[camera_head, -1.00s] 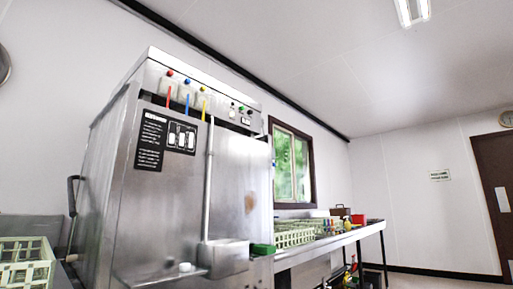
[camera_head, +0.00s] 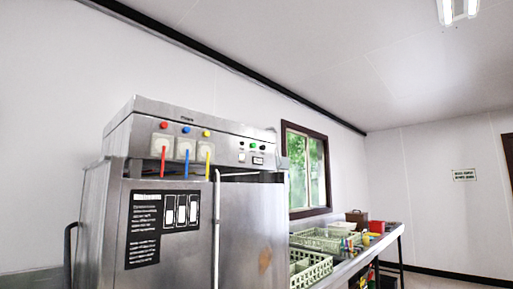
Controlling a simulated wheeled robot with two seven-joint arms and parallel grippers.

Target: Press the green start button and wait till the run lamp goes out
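The steel dishwashing machine (camera_head: 190,235) fills the left and middle of the head view. Its sloped top panel (camera_head: 225,146) faces me. A small green button (camera_head: 253,146) shows near the panel's right end, between a dark round spot on its left and another small round control on its right. A white switch and a small labelled plate sit below these. I cannot tell which of these small spots is the run lamp or whether it is lit. Neither of my grippers is in view.
Red, blue and yellow knobs with matching strips sit on the panel's left. A vertical pipe (camera_head: 216,230) runs down the machine's front. To the right, a steel counter (camera_head: 384,240) bears pale green racks (camera_head: 322,240) and small items, beneath a window (camera_head: 306,170).

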